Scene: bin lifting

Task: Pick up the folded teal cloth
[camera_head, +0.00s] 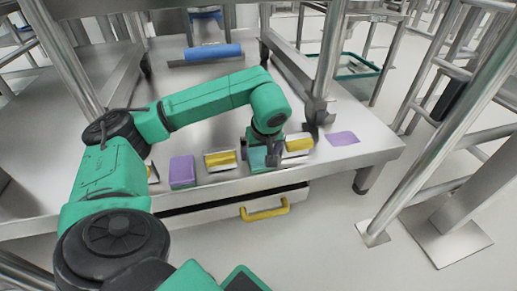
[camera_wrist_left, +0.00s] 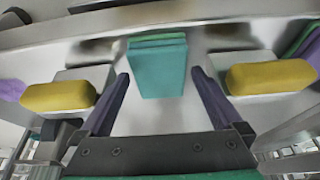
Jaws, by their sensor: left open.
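The folded teal cloth (camera_wrist_left: 157,72) lies on the metal shelf, its folded layers showing at the far edge in the left wrist view. In the head view the cloth (camera_head: 257,160) is partly hidden by my left gripper (camera_head: 264,153). My left gripper (camera_wrist_left: 160,78) is open, with one dark finger on each side of the cloth. Gaps show between the fingers and the cloth, and it is not gripped. My right gripper is not in view.
Yellow-topped blocks (camera_wrist_left: 58,96) (camera_wrist_left: 270,76) flank the cloth closely on both sides. A purple cloth (camera_head: 182,171) lies left, and a flat purple cloth (camera_head: 343,138) lies right. A drawer with a yellow handle (camera_head: 265,210) sits below. A blue roll (camera_head: 212,52) lies farther back.

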